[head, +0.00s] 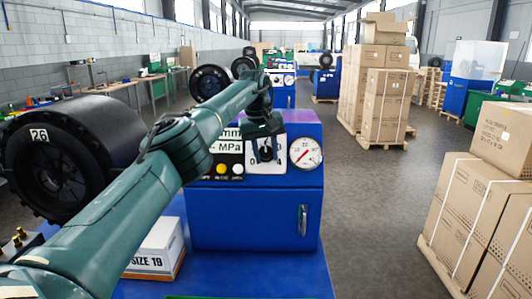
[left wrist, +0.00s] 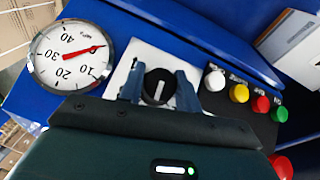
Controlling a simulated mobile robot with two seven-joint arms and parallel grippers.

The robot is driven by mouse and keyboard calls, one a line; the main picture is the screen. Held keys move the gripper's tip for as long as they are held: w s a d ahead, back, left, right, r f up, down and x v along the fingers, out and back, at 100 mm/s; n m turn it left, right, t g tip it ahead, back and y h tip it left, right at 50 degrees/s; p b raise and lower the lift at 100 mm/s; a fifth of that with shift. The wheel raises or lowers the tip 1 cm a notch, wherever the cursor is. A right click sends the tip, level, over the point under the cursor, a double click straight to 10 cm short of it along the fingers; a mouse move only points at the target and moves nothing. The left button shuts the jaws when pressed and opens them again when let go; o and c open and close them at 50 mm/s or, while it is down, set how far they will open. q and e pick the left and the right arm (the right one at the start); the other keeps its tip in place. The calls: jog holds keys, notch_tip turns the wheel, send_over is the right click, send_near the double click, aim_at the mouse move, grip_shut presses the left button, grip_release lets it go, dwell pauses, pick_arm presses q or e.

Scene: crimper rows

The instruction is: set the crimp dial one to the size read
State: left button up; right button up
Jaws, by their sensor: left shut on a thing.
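The crimp dial (left wrist: 158,87) is a round black knob with a white pointer mark on a white plate (head: 280,164). The plate is on the front of the blue crimper (head: 256,215). In the head view a 0 and a 4 show on the plate, and my gripper hides most of the knob. My left gripper (head: 264,148) is at the dial; in the left wrist view (left wrist: 160,90) its two fingers are on either side of the knob, shut on it. A white box (head: 155,248) at lower left reads SIZE 19. My right gripper is not in view.
A round pressure gauge (head: 305,154) is right of the dial. White, yellow, red and green buttons (left wrist: 238,93) line the panel. A large black reel (head: 62,160) marked 26 stands at left. Stacked cartons (head: 478,220) stand at right beyond open floor.

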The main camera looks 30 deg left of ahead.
pick_arm(q)
jog(key=shift+f, duration=0.15)
dwell(0.7)
jog(key=o, duration=1)
jog(key=shift+c, duration=0.2)
